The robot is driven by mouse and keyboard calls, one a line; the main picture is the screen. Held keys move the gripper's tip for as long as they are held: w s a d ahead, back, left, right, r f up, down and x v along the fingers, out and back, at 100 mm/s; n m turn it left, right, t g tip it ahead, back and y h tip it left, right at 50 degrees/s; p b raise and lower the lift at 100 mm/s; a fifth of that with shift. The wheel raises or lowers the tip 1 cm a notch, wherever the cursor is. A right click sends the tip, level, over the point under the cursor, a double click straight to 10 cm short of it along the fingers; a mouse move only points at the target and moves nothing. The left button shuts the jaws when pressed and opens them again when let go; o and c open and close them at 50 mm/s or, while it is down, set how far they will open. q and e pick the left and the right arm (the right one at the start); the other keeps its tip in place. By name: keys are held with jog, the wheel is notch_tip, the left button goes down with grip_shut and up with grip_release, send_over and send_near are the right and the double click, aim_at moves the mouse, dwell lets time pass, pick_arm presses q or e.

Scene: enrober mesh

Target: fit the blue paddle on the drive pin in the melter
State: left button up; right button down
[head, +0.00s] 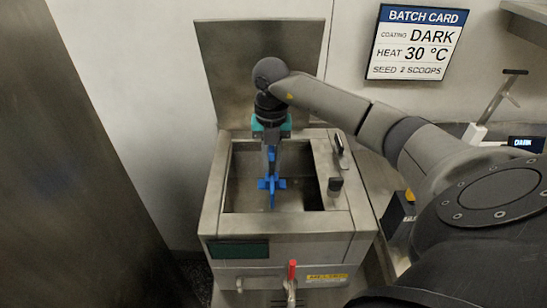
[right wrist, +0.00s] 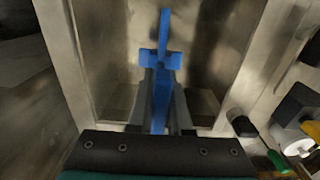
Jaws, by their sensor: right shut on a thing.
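The blue paddle (head: 271,184) hangs upright below my right gripper (head: 271,155), over the open tank of the melter (head: 220,225). In the right wrist view the blue paddle (right wrist: 163,60) lies between the two fingers of my right gripper (right wrist: 160,85), which is shut on it. Its cross-shaped part sticks out past the fingertips. The melter's tank wall (right wrist: 105,50) surrounds it in that view. I cannot make out the drive pin; the paddle and fingers may cover it. My left gripper is not in view.
The melter's raised lid (head: 228,65) stands behind the tank. A black handle (head: 335,184) sits on the right rim. A red-tipped lever (head: 292,270) is at the front. A batch card (head: 417,42) hangs on the wall. A large metal panel (head: 75,150) fills the left side.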

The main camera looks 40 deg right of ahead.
aim_at(272, 179)
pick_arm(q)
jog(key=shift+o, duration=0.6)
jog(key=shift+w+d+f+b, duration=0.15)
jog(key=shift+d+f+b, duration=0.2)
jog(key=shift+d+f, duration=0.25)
pick_arm(e)
jog(key=shift+w+d+f, duration=0.2)
jog(key=shift+d+f, duration=0.1)
jog(key=shift+f, duration=0.3)
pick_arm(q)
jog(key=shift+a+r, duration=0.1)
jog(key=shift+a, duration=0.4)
pick_arm(e)
jog(key=shift+r, duration=0.1)
jog(key=shift+f+b, duration=1.75)
jog(key=shift+f, duration=1.15)
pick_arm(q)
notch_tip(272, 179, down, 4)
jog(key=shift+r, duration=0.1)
pick_arm(e)
jog(key=shift+f, duration=0.1)
pick_arm(q)
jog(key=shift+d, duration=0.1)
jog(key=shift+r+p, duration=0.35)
jog(key=shift+p, duration=0.05)
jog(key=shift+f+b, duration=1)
pick_arm(e)
jog(key=shift+f, duration=1.55)
jog(key=c, duration=0.8)
grip_release()
